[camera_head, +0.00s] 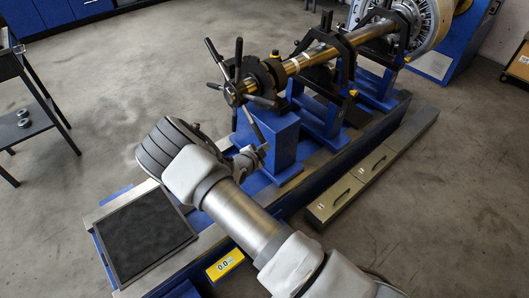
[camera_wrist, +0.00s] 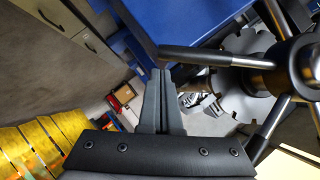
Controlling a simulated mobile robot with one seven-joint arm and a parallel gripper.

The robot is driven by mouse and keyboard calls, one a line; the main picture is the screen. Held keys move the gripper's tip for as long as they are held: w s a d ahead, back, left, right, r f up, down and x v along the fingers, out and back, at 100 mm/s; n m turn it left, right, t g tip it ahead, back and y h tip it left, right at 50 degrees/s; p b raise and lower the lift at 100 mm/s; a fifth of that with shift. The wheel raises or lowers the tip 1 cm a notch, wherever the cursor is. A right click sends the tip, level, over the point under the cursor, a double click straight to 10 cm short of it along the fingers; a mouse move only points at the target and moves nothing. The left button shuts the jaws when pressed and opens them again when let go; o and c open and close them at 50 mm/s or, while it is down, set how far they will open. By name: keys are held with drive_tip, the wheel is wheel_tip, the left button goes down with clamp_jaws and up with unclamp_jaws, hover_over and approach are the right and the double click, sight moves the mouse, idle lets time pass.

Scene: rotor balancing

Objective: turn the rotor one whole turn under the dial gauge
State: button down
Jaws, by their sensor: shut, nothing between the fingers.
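The rotor is a long metallic shaft (camera_head: 312,58) lying across black bearing stands on a blue bed. Its near end carries a hub with several dark spoke handles (camera_head: 238,64). The hub (camera_wrist: 310,66) and its spokes also show at the right of the wrist view. My gripper (camera_wrist: 160,74) is shut and empty there, its tips just below the end of one spoke (camera_wrist: 208,56). I cannot tell whether they touch. In the head view my gripper (camera_head: 250,157) is below the hub, partly hidden by my wrist. I cannot make out a dial gauge for certain.
A yellow readout box (camera_head: 225,265) showing 0.0 sits at the bed's front. A black mat in a tray (camera_head: 186,220) lies at the near left end. A drawer unit (camera_head: 345,192) runs along the right side. A dark cart (camera_head: 30,108) stands left, with open floor between.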

drive_tip(key=shift+w+a+f, duration=0.1)
drive_tip(key=shift+w+f, duration=0.2)
